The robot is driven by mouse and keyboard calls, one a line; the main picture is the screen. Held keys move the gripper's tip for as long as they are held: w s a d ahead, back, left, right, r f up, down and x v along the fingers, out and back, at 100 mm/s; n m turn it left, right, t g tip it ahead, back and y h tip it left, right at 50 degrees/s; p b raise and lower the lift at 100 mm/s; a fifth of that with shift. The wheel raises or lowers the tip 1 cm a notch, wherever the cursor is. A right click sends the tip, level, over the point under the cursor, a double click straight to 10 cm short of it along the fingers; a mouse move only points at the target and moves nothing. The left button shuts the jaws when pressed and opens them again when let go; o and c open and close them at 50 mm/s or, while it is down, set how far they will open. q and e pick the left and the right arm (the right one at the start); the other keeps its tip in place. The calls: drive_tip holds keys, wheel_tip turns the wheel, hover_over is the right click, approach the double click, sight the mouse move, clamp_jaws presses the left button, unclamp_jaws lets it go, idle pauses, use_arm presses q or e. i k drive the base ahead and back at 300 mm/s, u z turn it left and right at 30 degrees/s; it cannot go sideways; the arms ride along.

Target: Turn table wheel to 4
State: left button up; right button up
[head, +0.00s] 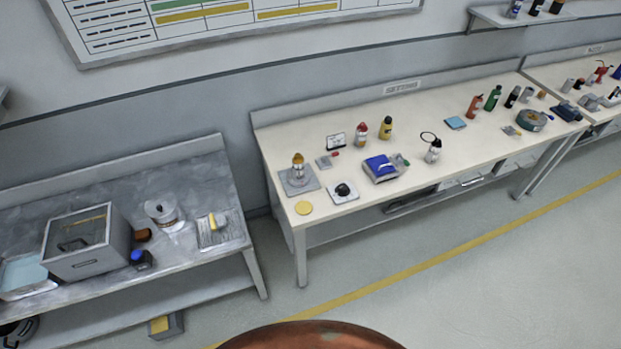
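No wheel with readable numbers shows in the head view. A small white square plate (330,195) with a round black knob (342,189) lies near the front left of the long cream bench (420,139). A round grey-green object (531,121) sits farther right on the same bench. I cannot tell whether either is the table wheel, and no setting can be read at this distance. Neither of my grippers is in view.
A grey metal table (100,291) with a grey box (88,262) stands at left. Bottles and small devices stand on the cream bench. A small block (166,325) lies on the floor at lower left. Floor with a yellow line (430,262) is open in front of the bench.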

sight(343, 189)
drive_tip(key=u, duration=0.8)
drive_tip(key=i, duration=1.2)
drive_tip(key=z, duration=0.3)
